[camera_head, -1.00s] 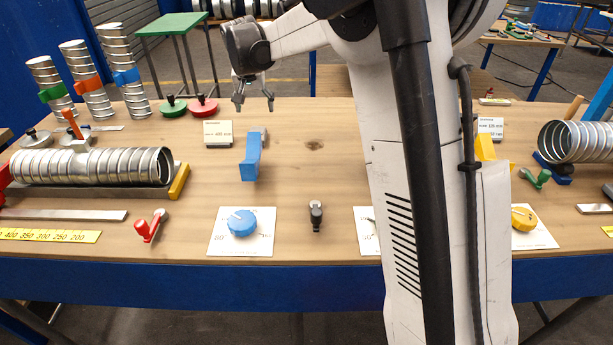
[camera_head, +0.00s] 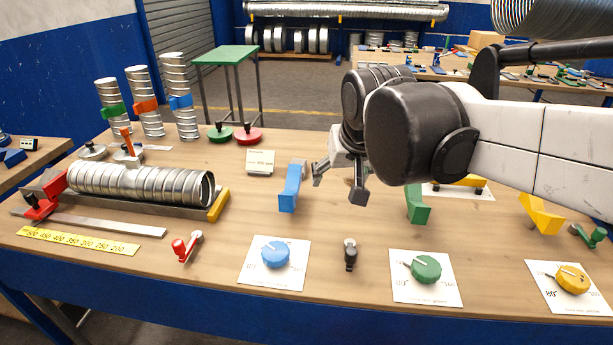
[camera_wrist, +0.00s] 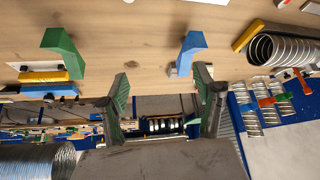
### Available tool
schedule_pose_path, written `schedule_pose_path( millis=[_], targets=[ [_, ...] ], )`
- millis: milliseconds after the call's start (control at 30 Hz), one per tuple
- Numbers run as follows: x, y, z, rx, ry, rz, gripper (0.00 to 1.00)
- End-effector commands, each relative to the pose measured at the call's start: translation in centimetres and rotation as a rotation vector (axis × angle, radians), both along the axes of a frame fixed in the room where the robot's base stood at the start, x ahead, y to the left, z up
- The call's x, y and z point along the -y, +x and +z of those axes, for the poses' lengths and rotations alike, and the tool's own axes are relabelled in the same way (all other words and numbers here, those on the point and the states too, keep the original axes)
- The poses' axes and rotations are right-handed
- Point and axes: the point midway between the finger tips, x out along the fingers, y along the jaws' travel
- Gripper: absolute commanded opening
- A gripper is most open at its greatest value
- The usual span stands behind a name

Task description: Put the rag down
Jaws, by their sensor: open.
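My gripper (camera_head: 338,182) is in the middle of the head view, above the wooden bench (camera_head: 325,228), just right of a blue angled bracket (camera_head: 290,188). Its fingers are spread, with nothing between them. In the wrist view the two fingers of my gripper (camera_wrist: 163,92) stand apart, also empty. The blue bracket (camera_wrist: 188,52) and a green bracket (camera_wrist: 62,48) show beyond them. I see no rag in either view. My arm covers part of the bench at the right.
Blue (camera_head: 275,253), green (camera_head: 425,268) and yellow (camera_head: 572,279) knobs line the front edge. A ribbed duct (camera_head: 140,184) lies at the left, with a red-handled lever (camera_head: 186,246) in front. A green-topped stool (camera_head: 226,56) stands behind the bench.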

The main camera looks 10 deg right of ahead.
Motion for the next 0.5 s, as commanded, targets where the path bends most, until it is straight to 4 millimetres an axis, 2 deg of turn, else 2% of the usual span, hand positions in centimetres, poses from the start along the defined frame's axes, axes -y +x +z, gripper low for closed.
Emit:
schedule_pose_path(
  millis=[33,100,300,500],
  targets=[
    [0.0,-1.8,-0.5,0.007,-0.001,0.009,0.65],
    [0.0,-3.9,-1.2,0.018,-0.005,0.026,0.65],
    [0.0,-9.3,-3.7,0.048,-0.015,0.068,0.65],
    [-0.1,-12.4,-5.8,0.069,-0.024,0.094,0.65]
  ],
)
